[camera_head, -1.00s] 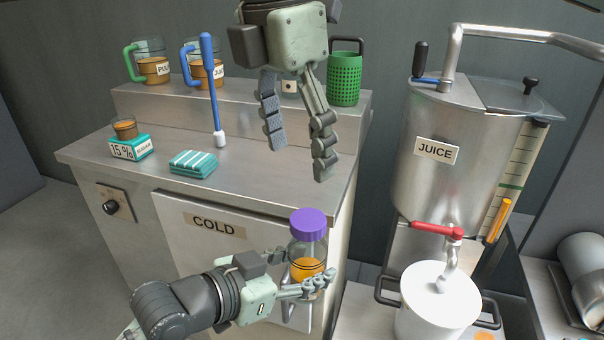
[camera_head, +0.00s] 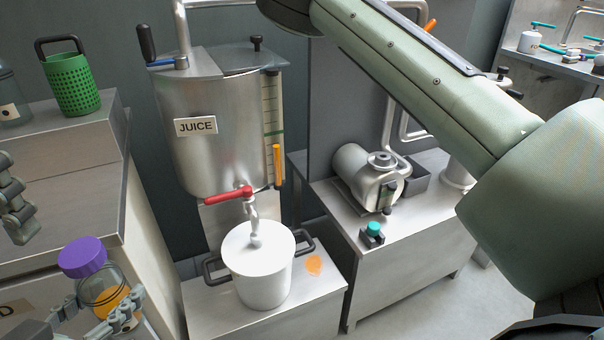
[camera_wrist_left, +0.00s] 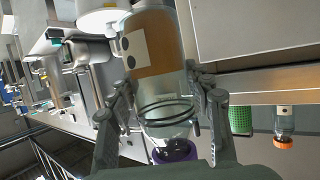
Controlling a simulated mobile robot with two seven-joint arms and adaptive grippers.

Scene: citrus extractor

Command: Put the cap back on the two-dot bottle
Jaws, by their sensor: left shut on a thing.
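My left gripper (camera_head: 95,314) is shut around the bottle's body below the cap. In the left wrist view the bottle (camera_wrist_left: 158,60) lies between my fingers (camera_wrist_left: 160,98), its label showing two dark dots. The purple cap (camera_wrist_left: 175,151) is at the lower edge there, partly hidden. Part of my right gripper (camera_head: 15,208) shows at the left edge, above and left of the cap; its opening cannot be judged.
A steel juice tank (camera_head: 212,120) with a red tap handle (camera_head: 228,195) stands right of the bottle, above a white pot (camera_head: 262,275). A green perforated holder (camera_head: 72,85) stands on the left shelf. My right arm crosses the upper right.

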